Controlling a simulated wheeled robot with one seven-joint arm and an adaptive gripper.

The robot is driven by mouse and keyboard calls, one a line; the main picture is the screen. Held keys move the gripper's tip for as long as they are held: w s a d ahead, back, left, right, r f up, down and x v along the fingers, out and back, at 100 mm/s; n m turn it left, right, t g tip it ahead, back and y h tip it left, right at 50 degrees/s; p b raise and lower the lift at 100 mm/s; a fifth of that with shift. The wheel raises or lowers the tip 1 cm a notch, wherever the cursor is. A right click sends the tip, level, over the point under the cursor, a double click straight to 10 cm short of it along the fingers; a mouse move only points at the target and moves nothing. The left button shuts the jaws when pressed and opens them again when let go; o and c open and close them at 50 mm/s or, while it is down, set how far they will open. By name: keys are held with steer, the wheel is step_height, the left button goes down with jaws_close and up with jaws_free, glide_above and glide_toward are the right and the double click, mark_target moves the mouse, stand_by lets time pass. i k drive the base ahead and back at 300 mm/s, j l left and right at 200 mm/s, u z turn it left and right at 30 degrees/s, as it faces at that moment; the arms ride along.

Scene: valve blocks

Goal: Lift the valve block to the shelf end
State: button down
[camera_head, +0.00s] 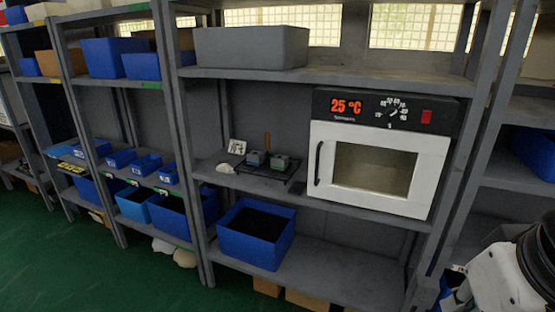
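Two small grey blocks, which look like valve blocks, sit side by side on the middle shelf, left of the oven. The left block (255,158) is darker. The right block (281,162) has a greenish front. Both rest on a low black rack or tray (265,175). They are too small for me to make out their details or tell which one the task names. Part of my white and black arm shows at the lower right, far from the blocks. My gripper's fingers are not visible.
A white oven (375,160) reading 25 °C stands right of the blocks. A white card (237,146), a pale lump (225,168) and a thin brown upright piece (267,141) are near the rack. A blue bin (256,238) sits below. The lower shelf's right side is mostly clear.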

mark_target(258, 158)
steer(key=i+j+u, duration=0.5)
steer(key=i, duration=0.85)
steer(key=i+l+u, duration=0.2)
steer(key=i+u, duration=0.25)
steer(key=i, duration=0.9)
